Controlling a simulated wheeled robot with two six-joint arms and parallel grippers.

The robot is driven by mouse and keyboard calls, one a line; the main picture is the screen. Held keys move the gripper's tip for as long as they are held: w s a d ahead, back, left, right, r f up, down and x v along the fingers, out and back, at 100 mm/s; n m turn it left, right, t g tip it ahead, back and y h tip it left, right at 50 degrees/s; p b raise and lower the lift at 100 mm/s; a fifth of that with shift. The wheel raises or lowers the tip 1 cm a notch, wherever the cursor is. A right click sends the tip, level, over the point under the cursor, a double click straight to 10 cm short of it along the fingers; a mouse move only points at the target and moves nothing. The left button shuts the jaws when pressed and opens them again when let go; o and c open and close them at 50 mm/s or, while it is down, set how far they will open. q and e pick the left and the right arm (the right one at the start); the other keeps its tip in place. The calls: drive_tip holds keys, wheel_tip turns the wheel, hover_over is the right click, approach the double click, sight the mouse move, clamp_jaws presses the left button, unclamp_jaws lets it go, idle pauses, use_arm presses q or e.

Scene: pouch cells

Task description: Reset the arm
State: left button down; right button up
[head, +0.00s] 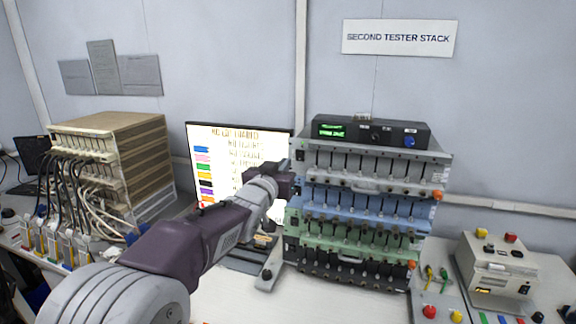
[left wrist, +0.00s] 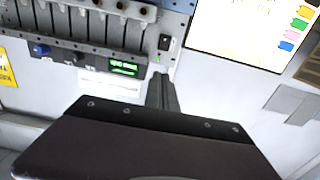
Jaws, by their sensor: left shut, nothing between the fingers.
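My left arm reaches in from the lower left in the head view. Its left gripper (head: 289,168) is at the upper left edge of the tester stack (head: 364,162), in front of the right part of the monitor. In the left wrist view the left gripper (left wrist: 162,84) shows its fingers together, with nothing between them. The fingertips are close to a black rocker switch (left wrist: 165,43) with a small green light beside it. I cannot tell whether they touch the panel. My right gripper is not in view.
The lit monitor (head: 228,155) stands behind my arm. A beige rack with cables (head: 150,150) is at the left. A beige control box (head: 495,268) with coloured buttons is at the right. The white bench (head: 335,305) is clear in front of the stack.

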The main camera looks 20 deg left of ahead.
use_arm(q)
drive_tip(key=s+d+f+g, duration=0.1)
drive_tip(key=s+f+g, duration=0.35)
drive_tip(key=f, duration=0.65)
drive_tip(key=s+f+g, duration=0.3)
drive_tip(key=s+f, duration=0.3)
drive_tip(key=f, duration=0.5)
drive_tip(key=s+f+g, duration=0.4)
drive_tip(key=s+f, duration=0.3)
drive_tip(key=s, duration=0.3)
drive_tip(key=s+f+g, duration=0.5)
drive_tip(key=s+f, duration=0.1)
drive_tip(key=s, duration=0.5)
drive_tip(key=shift+s+d+f+n+p, duration=0.2)
drive_tip(key=shift+f+n+p, duration=0.1)
drive_tip(key=shift+f+p, duration=0.1)
